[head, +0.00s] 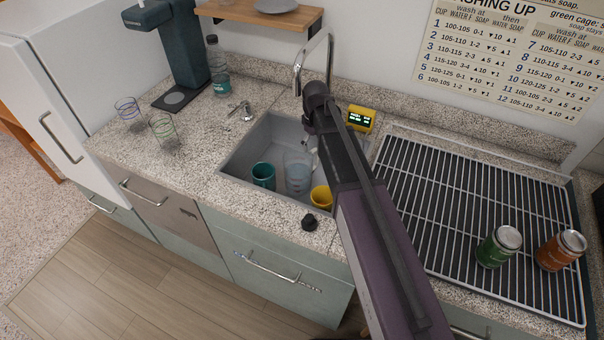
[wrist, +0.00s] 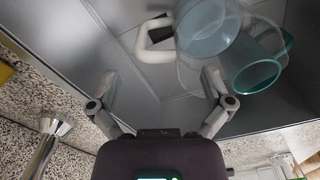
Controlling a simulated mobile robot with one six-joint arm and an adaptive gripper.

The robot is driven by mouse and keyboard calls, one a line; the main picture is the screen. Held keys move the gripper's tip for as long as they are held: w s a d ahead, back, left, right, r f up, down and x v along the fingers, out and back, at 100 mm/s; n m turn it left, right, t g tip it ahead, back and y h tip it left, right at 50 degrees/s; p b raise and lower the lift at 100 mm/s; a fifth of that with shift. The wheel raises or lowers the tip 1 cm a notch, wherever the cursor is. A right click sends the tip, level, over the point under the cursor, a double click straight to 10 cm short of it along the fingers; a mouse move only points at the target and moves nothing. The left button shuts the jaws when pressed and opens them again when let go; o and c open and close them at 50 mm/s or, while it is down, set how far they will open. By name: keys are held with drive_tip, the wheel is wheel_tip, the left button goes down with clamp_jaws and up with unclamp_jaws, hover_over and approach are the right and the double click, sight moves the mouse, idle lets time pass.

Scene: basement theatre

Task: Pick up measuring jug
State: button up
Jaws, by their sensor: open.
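The measuring jug (head: 298,172) is clear with a bluish tint and sits in the grey sink between two mugs. In the wrist view the jug (wrist: 203,30) is at the top, right of centre, and its top edge is cut off. A pale C-shaped handle (wrist: 143,42) shows at its left. My gripper (wrist: 160,80) is open and empty, with its fingers spread on either side of the view below the handle. In the head view my arm reaches over the sink and mostly hides the gripper.
A teal mug (head: 263,176) stands left of the jug and a yellow mug (head: 321,197) right of it. The sink (head: 240,150) walls surround them. A tap (head: 314,62) rises behind. A wire drying rack (head: 450,190) with two cans is at the right.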

sight(313, 151)
drive_tip(key=shift+w+f+b, duration=0.25)
drive_tip(key=shift+f+b, duration=0.7)
drive_tip(key=shift+f, duration=0.25)
drive_tip(key=shift+f+b, duration=1.05)
drive_tip(key=shift+a, duration=0.1)
drive_tip(key=c, duration=1.1)
